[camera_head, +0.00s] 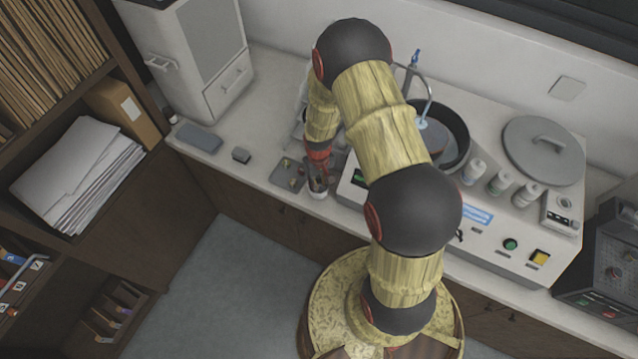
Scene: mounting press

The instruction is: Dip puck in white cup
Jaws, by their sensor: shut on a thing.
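A white cup (317,193) stands near the front edge of the white counter. My gripper (317,180) points down directly over the cup. Its lower end is at or just inside the cup's mouth; I cannot tell exactly how deep. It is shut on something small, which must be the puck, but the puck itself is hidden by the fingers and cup.
A small grey tray (288,174) lies left of the cup.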

